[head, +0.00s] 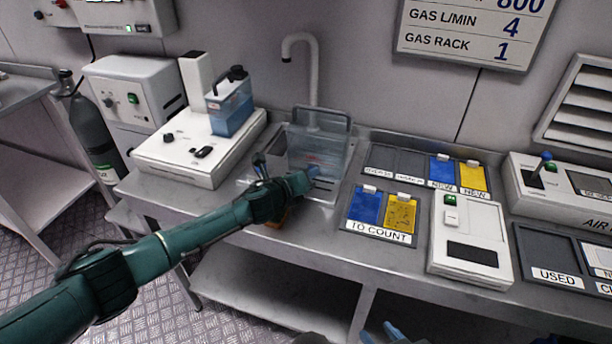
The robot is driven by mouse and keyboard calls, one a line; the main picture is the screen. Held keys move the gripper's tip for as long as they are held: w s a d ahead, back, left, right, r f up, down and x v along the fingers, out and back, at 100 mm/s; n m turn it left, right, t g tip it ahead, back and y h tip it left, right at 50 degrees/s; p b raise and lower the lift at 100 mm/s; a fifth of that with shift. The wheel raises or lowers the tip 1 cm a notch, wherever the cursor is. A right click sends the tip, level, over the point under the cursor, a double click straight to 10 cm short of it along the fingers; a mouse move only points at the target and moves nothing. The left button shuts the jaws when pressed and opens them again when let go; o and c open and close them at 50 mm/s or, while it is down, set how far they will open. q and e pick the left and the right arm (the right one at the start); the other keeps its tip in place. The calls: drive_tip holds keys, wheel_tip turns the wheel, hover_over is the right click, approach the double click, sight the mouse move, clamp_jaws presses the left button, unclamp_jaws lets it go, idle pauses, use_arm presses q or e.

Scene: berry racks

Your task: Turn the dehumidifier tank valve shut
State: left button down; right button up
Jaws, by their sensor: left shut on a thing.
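A clear box-shaped tank (318,140) with a grey handle on top and small red marks on its front stands at the sink, below the curved grey tap. I take it to be the dehumidifier tank. My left gripper (314,171) is at the lower front of this tank. Its blue fingertips are shut on a small part there, most likely the valve, which the fingers hide. I cannot tell the valve's angle. My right gripper (382,334) shows only as blue fingertips at the bottom edge, apart and empty, below the bench top.
To the right are blue and yellow cards on the TO COUNT tray (379,237) and a white device (470,255). An orange thing (277,220) shows partly under my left arm.

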use_arm(q)
drive_tip(key=c, duration=1.2)
unclamp_jaws()
drive_tip(key=shift+c, duration=0.2)
drive_tip(key=p+v, duration=0.2)
drive_tip(key=v, duration=1.1)
drive_tip(key=shift+s+a, duration=0.1)
drive_tip(key=shift+a, duration=0.05)
